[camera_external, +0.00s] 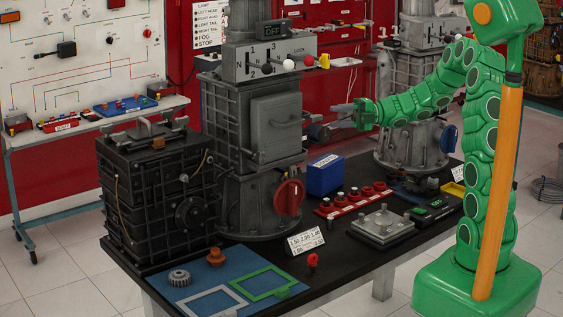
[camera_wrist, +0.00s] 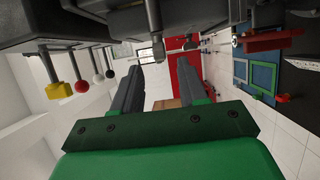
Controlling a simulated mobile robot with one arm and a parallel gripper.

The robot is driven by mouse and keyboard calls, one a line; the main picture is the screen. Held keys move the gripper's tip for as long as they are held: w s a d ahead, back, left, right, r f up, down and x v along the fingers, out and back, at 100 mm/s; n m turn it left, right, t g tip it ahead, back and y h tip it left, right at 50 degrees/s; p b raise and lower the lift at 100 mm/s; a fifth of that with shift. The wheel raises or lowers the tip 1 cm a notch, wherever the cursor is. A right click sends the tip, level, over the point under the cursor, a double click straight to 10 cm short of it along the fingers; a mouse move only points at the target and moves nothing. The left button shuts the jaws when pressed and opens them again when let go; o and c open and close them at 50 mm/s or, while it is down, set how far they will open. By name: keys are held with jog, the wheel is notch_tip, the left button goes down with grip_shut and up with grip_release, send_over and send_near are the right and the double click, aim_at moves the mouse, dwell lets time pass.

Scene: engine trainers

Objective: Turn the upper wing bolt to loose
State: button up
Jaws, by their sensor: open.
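My gripper (camera_external: 341,115) is open and empty at the right side of the grey housing (camera_external: 222,120), pointing left towards it. In the wrist view the two dark fingers of my gripper (camera_wrist: 158,68) are spread apart. A small grey metal fitting, apparently the upper wing bolt (camera_wrist: 158,49), shows beyond and between the fingertips; no contact is visible. Its exact angle is hard to make out. In the external view a small grey fitting (camera_external: 308,114) sticks out beside the housing's door (camera_external: 276,122), near my fingertips; it may be the same bolt.
Gear levers with a white knob (camera_external: 289,65), a red knob (camera_external: 309,60) and a yellow knob (camera_external: 324,61) project above my gripper. A red rotary handle (camera_external: 289,196) and a blue box (camera_external: 325,175) are below. A second grey housing (camera_external: 398,80) stands behind my arm.

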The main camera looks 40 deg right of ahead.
aim_at(316, 116)
jog(key=shift+x, duration=3.8)
jog(key=shift+s, duration=0.1)
grip_shut()
